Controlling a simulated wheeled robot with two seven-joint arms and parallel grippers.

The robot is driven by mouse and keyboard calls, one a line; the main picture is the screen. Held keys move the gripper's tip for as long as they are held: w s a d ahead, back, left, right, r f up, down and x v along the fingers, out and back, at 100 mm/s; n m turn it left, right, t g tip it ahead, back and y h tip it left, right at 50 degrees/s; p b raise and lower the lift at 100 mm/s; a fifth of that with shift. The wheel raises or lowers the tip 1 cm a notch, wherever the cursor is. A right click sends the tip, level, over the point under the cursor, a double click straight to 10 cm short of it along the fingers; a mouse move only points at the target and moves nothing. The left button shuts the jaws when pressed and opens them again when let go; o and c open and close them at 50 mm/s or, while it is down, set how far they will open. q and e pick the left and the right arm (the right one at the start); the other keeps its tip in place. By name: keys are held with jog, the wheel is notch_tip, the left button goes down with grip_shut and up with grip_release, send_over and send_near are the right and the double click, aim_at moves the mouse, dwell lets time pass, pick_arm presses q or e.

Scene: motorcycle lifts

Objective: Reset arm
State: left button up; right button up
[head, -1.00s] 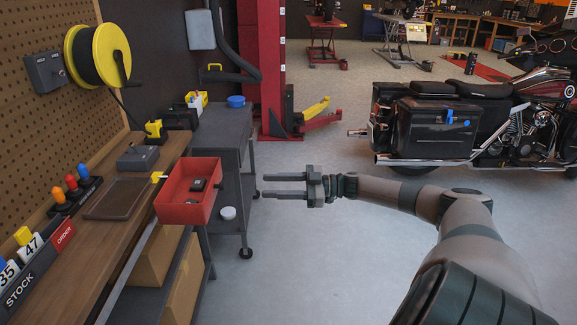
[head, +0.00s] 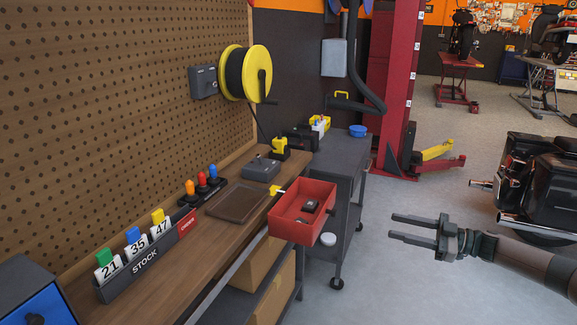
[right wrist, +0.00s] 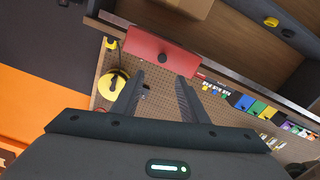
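My right gripper (head: 413,230) is at the right of the head view, reaching in from the right over the grey floor. Its two fingers are parallel with a gap between them, and nothing is between them. The right wrist view also shows the open fingers (right wrist: 162,90) apart, with a red drawer (right wrist: 160,52) beyond them. In the head view this red open drawer (head: 285,226) sticks out at the bench edge, left of the gripper and apart from it. Small dark items lie in it. My left gripper is not in view.
A wooden bench (head: 170,280) runs along a pegboard wall (head: 90,110) with a stock tag holder (head: 145,262). A grey cart (head: 340,155) stands behind the drawer. A red lift post (head: 398,80) and a motorcycle (head: 540,180) stand further back. Floor around the right gripper is clear.

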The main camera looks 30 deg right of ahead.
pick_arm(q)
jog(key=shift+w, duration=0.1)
pick_arm(e)
jog(key=shift+f, duration=0.1)
